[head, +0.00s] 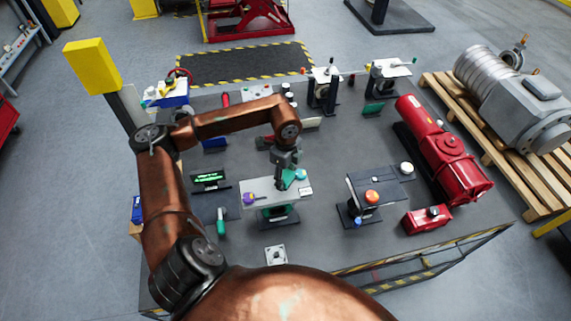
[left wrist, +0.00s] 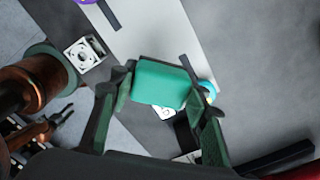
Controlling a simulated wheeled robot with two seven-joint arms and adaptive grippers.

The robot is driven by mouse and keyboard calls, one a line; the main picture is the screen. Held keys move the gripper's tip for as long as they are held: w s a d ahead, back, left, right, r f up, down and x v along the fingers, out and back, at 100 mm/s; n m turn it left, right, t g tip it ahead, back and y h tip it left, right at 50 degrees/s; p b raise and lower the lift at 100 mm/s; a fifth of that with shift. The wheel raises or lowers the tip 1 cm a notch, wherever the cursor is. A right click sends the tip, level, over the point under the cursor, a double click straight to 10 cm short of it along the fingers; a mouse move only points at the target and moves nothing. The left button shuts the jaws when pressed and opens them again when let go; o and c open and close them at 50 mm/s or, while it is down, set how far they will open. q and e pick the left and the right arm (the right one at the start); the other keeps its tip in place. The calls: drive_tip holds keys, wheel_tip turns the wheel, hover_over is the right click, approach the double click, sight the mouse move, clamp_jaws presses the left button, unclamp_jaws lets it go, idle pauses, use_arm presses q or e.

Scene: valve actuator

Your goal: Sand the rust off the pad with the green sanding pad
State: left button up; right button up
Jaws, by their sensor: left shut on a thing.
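My left gripper (head: 286,173) reaches down from above at the grey-topped stand (head: 262,190) near the middle of the bench. It is shut on the green sanding pad (head: 289,179). In the left wrist view the sanding pad (left wrist: 160,84) sits between the two fingers, over the light grey plate (left wrist: 150,33). I cannot tell whether the pad touches the plate. No rust patch can be made out; the sanding pad and fingers cover part of the plate. My right gripper is not in view.
A purple knob (head: 249,198) and a cyan round part (head: 301,174) are on the same stand. A dark stand with an orange knob (head: 372,196) is to its right. A red actuator (head: 445,155) lies farther right. A small green screen (head: 209,177) stands at left.

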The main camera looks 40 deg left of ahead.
use_arm(q)
drive_tip(key=shift+w+r+p, duration=0.2)
drive_tip(key=shift+r+p, duration=0.15)
drive_tip(key=shift+r, duration=0.55)
drive_tip(key=shift+r+p, duration=0.35)
drive_tip(key=shift+r, duration=0.4)
drive_tip(key=shift+s+r, duration=0.1)
drive_tip(key=shift+r, duration=0.55)
drive_tip(key=shift+f, duration=0.1)
